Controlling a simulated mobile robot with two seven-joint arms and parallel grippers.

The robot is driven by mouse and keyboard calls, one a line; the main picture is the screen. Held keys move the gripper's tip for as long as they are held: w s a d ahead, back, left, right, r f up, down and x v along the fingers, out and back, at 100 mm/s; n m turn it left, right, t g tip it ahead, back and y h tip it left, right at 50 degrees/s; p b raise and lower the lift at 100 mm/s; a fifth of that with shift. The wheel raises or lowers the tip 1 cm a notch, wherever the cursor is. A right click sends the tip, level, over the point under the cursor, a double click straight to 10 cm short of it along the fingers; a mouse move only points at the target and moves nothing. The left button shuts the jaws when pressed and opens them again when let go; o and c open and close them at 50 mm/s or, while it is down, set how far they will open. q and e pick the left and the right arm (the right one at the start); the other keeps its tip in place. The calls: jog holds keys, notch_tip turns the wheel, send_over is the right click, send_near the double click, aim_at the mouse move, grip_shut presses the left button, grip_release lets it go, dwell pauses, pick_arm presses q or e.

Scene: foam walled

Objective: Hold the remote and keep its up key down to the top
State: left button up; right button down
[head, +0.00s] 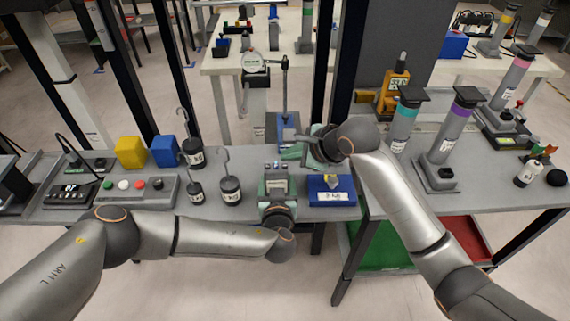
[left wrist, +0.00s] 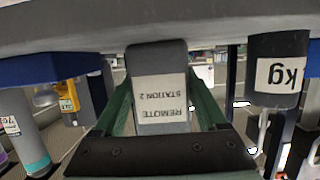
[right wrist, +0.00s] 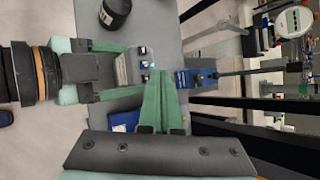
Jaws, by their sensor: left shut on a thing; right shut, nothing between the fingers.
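The remote (left wrist: 162,92) is a grey block with an upside-down label reading "REMOTE STATION 2". My left gripper (head: 278,190) is shut on it, one green finger on each side, above the front of the bench. In the right wrist view the remote (right wrist: 127,68) has small keys at its right end, near the green fingertips of my right gripper (right wrist: 157,74). The right gripper is shut and empty, and in the head view (head: 290,152) it is behind the remote. I cannot tell whether its tips touch a key. The key markings are too small to read.
A blue-based stand (head: 284,130) with a column and round dial (head: 252,62) is behind the grippers. A blue block with a white label (head: 332,190) is to the right. Hooked weights (head: 231,190) and a button box (head: 138,190) are to the left. The bench (head: 338,213) is crowded.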

dwell(0.6)
jog(key=shift+f, duration=0.4)
jog(key=shift+f, duration=0.35)
dwell(2.1)
jog(key=shift+r, duration=0.2)
dwell(2.4)
jog(key=shift+r, duration=0.55)
jog(key=shift+r, duration=0.1)
jog(key=shift+r, duration=2.4)
